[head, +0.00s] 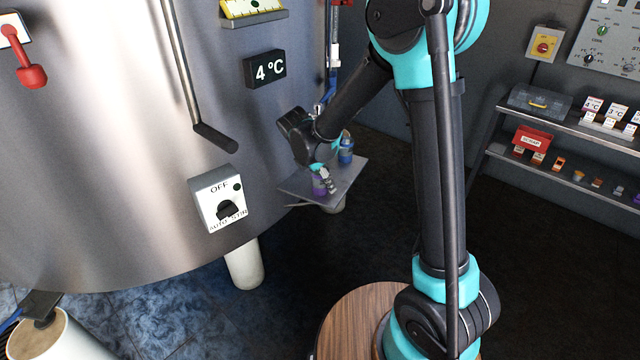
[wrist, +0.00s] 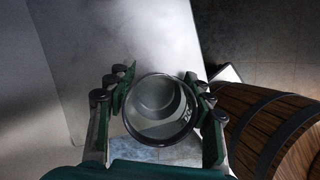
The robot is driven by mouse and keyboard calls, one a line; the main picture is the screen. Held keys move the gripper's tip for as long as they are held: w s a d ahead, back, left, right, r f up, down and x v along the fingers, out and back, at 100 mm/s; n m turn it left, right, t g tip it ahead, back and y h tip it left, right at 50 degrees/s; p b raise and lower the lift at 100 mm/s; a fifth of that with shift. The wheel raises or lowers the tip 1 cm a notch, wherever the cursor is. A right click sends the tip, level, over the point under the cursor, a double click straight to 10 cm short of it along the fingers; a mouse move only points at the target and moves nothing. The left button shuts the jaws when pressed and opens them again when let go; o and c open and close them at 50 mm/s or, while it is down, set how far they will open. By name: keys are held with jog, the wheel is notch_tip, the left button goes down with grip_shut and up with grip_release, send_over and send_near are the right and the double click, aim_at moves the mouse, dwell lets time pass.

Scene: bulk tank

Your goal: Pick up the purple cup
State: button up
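The purple cup (head: 319,186) stands upright at the near left side of a small grey tray (head: 345,183) beside the tank. My gripper (head: 328,182) reaches down to it and partly hides it. In the wrist view I look into the cup's round open mouth (wrist: 160,108), which looks grey inside. A finger of my gripper (wrist: 160,95) lies on each side of the cup, close to its rim. I cannot tell whether both pads press on the wall, or whether the cup rests on the tray.
A blue can-like item (head: 346,148) stands farther back on the tray. The steel tank (head: 110,130) with a switch box (head: 217,198) is close on the left. A wooden barrel (wrist: 270,125) is at the lower right of the wrist view. Shelves (head: 570,125) with small goods stand at the right.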

jog(key=c, duration=0.5)
jog(key=shift+r, duration=0.1)
jog(key=shift+c, duration=0.2)
